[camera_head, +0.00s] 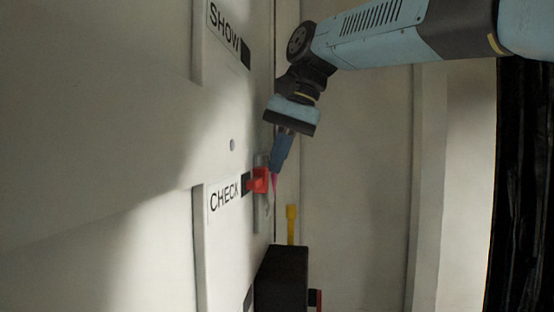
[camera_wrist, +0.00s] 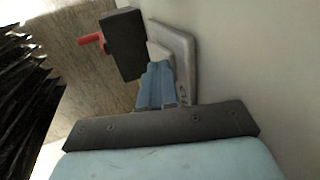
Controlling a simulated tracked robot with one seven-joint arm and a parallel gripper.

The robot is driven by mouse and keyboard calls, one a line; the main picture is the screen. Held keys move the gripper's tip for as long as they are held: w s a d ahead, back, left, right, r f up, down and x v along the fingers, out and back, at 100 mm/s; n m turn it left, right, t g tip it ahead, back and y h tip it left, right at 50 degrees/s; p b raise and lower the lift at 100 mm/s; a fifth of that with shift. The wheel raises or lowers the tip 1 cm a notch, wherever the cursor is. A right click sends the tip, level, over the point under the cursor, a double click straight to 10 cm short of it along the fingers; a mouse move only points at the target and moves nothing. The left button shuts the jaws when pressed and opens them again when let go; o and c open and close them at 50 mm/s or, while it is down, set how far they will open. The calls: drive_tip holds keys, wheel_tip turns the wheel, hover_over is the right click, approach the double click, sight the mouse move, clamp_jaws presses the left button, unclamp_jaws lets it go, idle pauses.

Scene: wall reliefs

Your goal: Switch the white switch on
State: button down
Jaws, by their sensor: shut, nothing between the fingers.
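No white switch stands out clearly in the head view. In the wrist view, a pale, whitish block (camera_wrist: 155,50) shows just beyond my fingertips against a light grey plate (camera_wrist: 182,48); it may be the white switch, but I cannot tell its position. A red block (camera_head: 260,180) sits on the wall beside the CHECK label (camera_head: 224,198). My gripper (camera_head: 274,182) is shut and empty, pointing down close to the right of the red block. I cannot tell whether it touches anything. In the wrist view its blue fingers (camera_wrist: 158,72) are together, partly covering the plate.
A black box (camera_head: 283,278) sticks out from the wall below my gripper, with a red handle (camera_wrist: 92,39) on its side in the wrist view. A yellow lever (camera_head: 291,222) stands above the box. A SHOW label (camera_head: 224,27) is higher up.

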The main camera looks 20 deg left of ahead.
drive_tip(key=shift+r, duration=0.15)
drive_tip(key=shift+r, duration=0.65)
drive_tip(key=shift+d, duration=0.15)
drive_tip(key=d+v, duration=0.1)
drive_tip(key=v, duration=1)
drive_tip(key=shift+w+d, duration=0.15)
drive_tip(key=shift+d, duration=0.05)
idle(0.4)
